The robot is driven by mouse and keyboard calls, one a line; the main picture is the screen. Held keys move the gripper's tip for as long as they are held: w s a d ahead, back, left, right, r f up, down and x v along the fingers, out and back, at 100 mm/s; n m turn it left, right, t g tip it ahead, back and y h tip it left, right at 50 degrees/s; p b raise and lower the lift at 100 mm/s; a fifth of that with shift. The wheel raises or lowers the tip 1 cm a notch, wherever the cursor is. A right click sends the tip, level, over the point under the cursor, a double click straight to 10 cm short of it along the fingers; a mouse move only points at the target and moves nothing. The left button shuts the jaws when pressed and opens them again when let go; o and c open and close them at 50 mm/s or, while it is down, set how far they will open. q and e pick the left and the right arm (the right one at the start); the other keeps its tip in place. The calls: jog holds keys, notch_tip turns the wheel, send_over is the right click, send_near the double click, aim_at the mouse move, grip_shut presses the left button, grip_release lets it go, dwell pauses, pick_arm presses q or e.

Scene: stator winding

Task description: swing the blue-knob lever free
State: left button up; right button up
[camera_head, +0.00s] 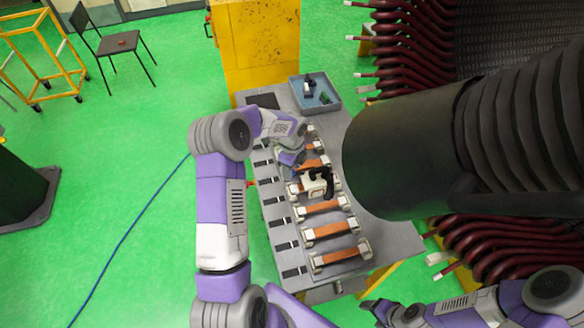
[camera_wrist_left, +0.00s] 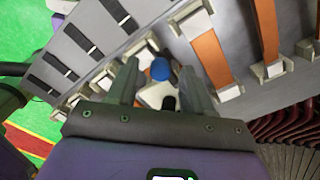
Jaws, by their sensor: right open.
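The blue knob (camera_wrist_left: 160,69) shows in the left wrist view, on top of a pale block-like part (camera_wrist_left: 156,95) with a dark piece beside it. The lever itself is mostly hidden. My left gripper (camera_wrist_left: 158,75) is open, its two grey fingers apart on either side of the knob in that view. I cannot tell whether they touch it. In the head view my left gripper (camera_head: 291,158) is over the upper part of the workbench and the knob is not discernible. My right gripper (camera_head: 384,312) is open and empty at the bottom, away from the bench.
The grey bench (camera_head: 385,235) holds several orange-brown bars (camera_head: 327,206) in pale clamps. A white and black device (camera_head: 316,184) sits among them. A blue-grey tray (camera_head: 318,97) is at the back. A large dark cylinder (camera_head: 400,150) and dark red coils (camera_head: 410,45) crowd the right.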

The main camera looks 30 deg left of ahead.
pick_arm(q)
jog(key=shift+r, duration=0.1)
notch_tip(320, 180, up, 7)
jog(key=shift+r, duration=0.2)
dwell(0.4)
dwell(0.4)
